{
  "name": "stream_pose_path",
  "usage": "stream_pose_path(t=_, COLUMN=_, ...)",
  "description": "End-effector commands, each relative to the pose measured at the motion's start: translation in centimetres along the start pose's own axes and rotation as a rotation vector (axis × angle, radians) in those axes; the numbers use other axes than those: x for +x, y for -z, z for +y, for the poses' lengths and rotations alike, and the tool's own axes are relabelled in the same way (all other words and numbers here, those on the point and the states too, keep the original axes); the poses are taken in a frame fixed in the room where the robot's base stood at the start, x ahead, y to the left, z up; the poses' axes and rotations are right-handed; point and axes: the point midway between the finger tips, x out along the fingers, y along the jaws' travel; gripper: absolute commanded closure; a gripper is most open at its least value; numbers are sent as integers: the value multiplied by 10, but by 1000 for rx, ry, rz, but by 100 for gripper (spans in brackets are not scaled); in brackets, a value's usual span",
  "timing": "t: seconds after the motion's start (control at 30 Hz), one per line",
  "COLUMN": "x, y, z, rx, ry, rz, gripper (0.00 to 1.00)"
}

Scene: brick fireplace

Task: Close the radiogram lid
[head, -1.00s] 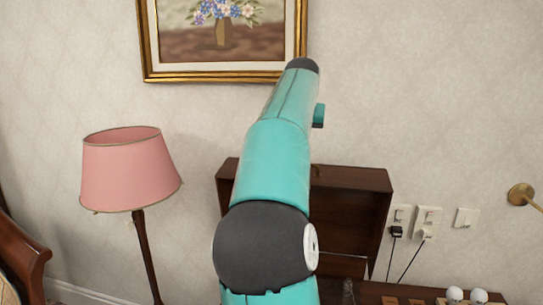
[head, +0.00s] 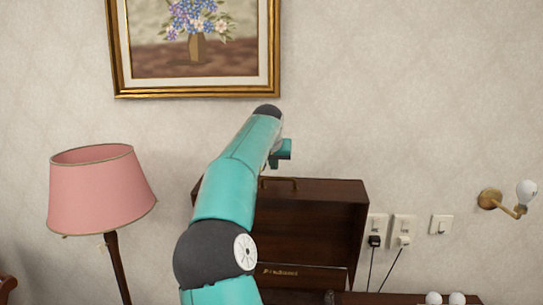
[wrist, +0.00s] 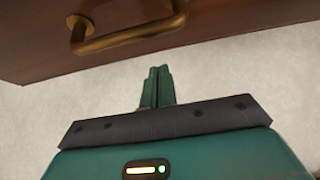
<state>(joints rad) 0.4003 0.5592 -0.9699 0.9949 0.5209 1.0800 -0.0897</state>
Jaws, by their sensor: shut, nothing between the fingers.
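The radiogram lid (head: 318,215) is a dark brown wooden panel standing open and upright against the wall in the head view. A brass handle (head: 280,183) sits on its top edge. In the wrist view the lid (wrist: 40,50) fills the upper part, with the handle (wrist: 130,38) large and close. My gripper (wrist: 160,72) is shut and empty, its fingertips pointing toward the lid edge and the handle. Contact cannot be made out. In the head view my gripper (head: 283,152) is just above the handle; my arm hides the lid's left part.
A pink lamp (head: 100,188) stands at the left. A framed flower picture (head: 195,45) hangs above. Wall sockets (head: 403,229) with black cables are right of the lid, and a brass wall light (head: 505,203) is further right. White balls (head: 434,298) sit at the bottom right.

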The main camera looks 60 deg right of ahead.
Motion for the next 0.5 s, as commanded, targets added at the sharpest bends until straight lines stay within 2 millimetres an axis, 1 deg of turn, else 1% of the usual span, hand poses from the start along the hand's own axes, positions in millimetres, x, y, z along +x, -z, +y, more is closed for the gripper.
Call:
stream_pose_path(t=0.03, x=-6, y=-4, z=-4, rx=-2, ry=8, rz=4, gripper=100)
stream_pose_path(t=0.3, x=-14, y=-26, z=-7, rx=-4, ry=9, rz=3, gripper=100)
stream_pose_path(t=0.5, x=-15, y=-33, z=-5, rx=-4, ry=6, rz=4, gripper=100)
